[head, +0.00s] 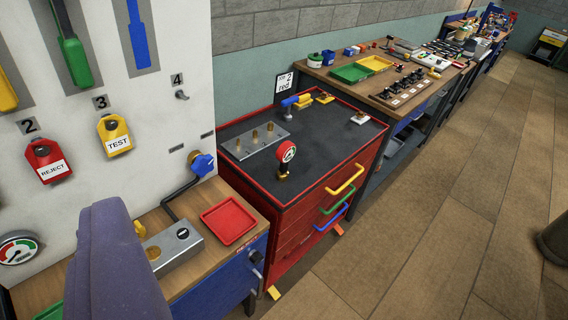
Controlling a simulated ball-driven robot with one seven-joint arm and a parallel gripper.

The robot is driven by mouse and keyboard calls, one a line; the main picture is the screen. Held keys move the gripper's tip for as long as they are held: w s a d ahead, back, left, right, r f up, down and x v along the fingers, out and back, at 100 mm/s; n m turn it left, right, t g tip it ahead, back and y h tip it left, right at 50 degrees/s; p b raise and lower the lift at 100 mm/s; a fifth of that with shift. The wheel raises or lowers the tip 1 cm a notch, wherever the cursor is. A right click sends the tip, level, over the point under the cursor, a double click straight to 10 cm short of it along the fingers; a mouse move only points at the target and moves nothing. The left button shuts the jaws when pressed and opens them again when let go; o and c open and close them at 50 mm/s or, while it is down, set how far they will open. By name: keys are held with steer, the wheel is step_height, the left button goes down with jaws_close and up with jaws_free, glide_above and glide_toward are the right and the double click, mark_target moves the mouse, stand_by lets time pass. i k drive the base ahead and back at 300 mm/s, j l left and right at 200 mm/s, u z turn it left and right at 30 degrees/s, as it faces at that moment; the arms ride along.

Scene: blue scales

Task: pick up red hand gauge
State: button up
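The red hand gauge (287,152) has a round white dial with a red rim on a short brass-coloured stem. It stands upright on the dark top of the red drawer cabinet (283,199), near the front edge. My gripper is not in view, so its distance from the gauge and its state do not show. Another dial gauge (18,248) with red and green on its face is on the white panel at the far left.
On the cabinet top are a metal block with brass fittings (255,141) and a blue-handled valve (289,103). A red tray (229,221) lies on the nearer bench. Coloured drawer handles (345,180) jut from the front. The wooden floor (430,220) at right is open.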

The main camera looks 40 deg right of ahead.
mark_target(285, 151)
steer(key=i+l+z, duration=0.1)
steer(key=i+l, duration=1.75)
steer(key=l, duration=0.15)
